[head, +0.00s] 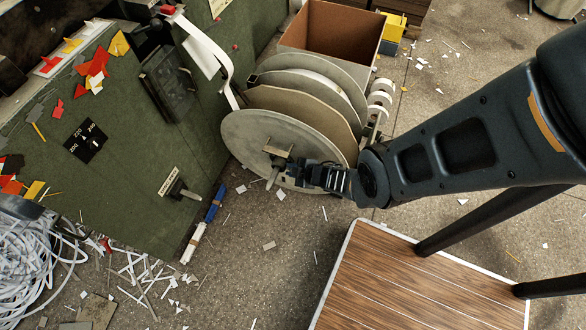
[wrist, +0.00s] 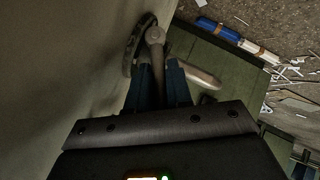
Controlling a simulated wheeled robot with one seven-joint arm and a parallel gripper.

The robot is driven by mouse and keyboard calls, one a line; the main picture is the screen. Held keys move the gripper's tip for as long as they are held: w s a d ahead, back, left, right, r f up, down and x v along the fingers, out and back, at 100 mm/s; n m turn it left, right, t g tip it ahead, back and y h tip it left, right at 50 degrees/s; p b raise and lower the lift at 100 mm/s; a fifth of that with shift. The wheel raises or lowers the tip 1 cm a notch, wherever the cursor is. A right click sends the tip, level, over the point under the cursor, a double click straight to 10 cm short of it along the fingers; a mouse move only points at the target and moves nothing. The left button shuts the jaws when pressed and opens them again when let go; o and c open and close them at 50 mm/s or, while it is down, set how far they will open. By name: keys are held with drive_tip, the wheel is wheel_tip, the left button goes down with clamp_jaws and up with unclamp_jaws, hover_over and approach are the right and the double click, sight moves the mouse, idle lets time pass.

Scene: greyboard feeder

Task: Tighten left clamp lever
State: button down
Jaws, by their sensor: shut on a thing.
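The clamp lever (head: 272,178) sits at the hub of the large grey disc (head: 240,135), the nearest flange of the reel. Its pale handle points down in the head view. My gripper (head: 298,170) reaches in from the right at the hub. In the wrist view, the blue fingers of my gripper (wrist: 163,80) are closed around the lever's metal part (wrist: 156,45), beside the round hub piece (wrist: 138,45). A pale handle end (wrist: 202,77) sticks out to the right past the fingers. The exact contact is partly hidden by the fingers.
A green cabinet (head: 130,185) with a small labelled lever (head: 180,190) stands left. A cardboard box (head: 330,35) is behind the reel. A wood-topped platform (head: 410,285) lies lower right. Blue and white rolls (head: 214,203) and paper scraps lie on the floor.

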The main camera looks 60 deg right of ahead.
drive_tip(key=shift+d, duration=0.1)
drive_tip(key=c, duration=1.1)
unclamp_jaws()
drive_tip(key=p+v, duration=0.6)
drive_tip(key=v, duration=0.1)
drive_tip(key=shift+s+r+p, duration=0.2)
drive_tip(key=shift+s+p, duration=0.1)
drive_tip(key=shift+p, duration=0.05)
drive_tip(key=shift+c, duration=0.5)
